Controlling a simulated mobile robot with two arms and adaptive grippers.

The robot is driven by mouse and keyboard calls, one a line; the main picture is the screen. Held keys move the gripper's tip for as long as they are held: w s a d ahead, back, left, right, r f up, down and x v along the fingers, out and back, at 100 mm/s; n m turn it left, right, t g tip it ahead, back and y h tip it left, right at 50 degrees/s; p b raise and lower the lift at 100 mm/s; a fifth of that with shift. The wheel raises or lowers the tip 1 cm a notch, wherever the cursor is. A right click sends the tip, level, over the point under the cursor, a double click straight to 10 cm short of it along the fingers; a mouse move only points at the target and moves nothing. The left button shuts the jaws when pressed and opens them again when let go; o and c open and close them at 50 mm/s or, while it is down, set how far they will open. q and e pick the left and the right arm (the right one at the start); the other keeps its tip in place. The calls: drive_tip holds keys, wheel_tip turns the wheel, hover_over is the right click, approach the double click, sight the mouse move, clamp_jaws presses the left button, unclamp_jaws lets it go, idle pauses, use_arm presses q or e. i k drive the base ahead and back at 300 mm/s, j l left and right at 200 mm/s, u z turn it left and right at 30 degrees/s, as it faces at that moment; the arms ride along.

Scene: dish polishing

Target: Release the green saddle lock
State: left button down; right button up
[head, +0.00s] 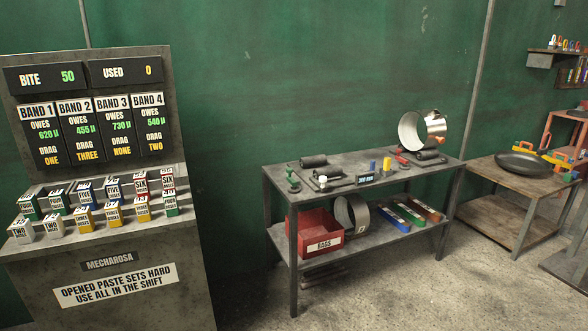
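A small dark green knob-like piece (292,181) stands at the left end of the grey metal bench (345,188), beside dark rollers (314,161). It is the only green piece I see on the bench top and looks like the green saddle lock. It is too small to tell whether it is locked or released. A shiny open pot (410,131) rests tilted on its side at the bench's right end, by a red lever-like piece (401,159). Neither of my grippers shows in the head view.
The bench top also holds a white-topped piece (323,182), a blue piece (372,165) and a yellow piece (387,164). A red rags bin (314,236) sits below. A paste cabinet (110,262) stands left. A table with a black pan (523,163) stands right. Floor in front is clear.

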sight(289, 170)
drive_tip(key=i, duration=2.15)
drive_tip(key=i+z, duration=0.2)
drive_tip(key=z, duration=0.15)
